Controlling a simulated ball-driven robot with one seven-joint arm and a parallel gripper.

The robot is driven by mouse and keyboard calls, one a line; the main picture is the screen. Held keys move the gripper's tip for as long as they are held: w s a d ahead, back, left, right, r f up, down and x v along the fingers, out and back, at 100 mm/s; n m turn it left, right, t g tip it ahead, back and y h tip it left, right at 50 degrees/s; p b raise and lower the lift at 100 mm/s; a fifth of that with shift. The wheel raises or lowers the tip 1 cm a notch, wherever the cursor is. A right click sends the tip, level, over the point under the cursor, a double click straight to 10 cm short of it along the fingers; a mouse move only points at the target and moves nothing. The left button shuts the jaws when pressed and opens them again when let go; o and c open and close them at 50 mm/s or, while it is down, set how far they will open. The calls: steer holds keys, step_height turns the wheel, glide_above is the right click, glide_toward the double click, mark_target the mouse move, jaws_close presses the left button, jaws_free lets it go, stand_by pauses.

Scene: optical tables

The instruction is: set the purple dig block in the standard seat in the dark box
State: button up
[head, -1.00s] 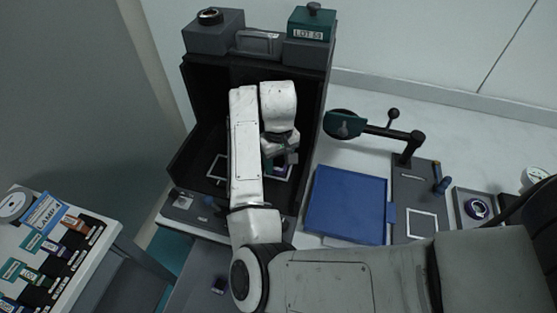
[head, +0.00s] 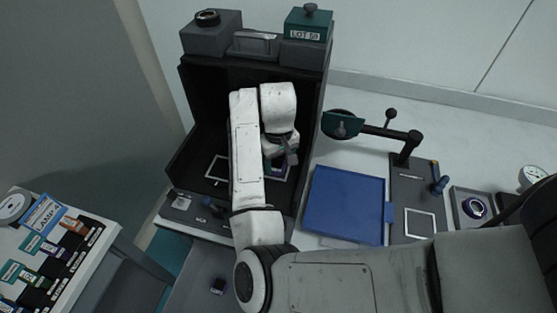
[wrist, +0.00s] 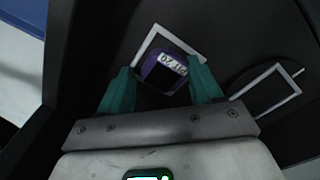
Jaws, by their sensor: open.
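The purple block (wrist: 157,76) with a white label lies inside a white square outline (wrist: 150,40) on the floor of the dark box (wrist: 100,25) in the wrist view. Part of the block is dark or in shadow. My gripper (wrist: 162,88) is open, with its teal fingers on either side of the block's near end. I cannot tell whether they touch it. In the head view my gripper (head: 283,158) is low inside the dark box (head: 195,130), and only a sliver of purple shows beneath it.
A second white outline (wrist: 270,90) lies to the right in the wrist view. The box walls stand close around my arm. To the right are a blue tray (head: 345,205) and a teal-headed stand (head: 345,125). A rack of labelled blocks (head: 50,250) is at lower left.

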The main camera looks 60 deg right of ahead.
mark_target(276, 166)
steer(key=shift+s+a+f, duration=0.1)
steer(key=shift+a+f, duration=0.1)
steer(key=shift+f, duration=0.5)
steer(key=shift+r, duration=0.35)
step_height(276, 166, up, 13)
steer(key=p, duration=0.3)
steer(key=shift+w, duration=0.25)
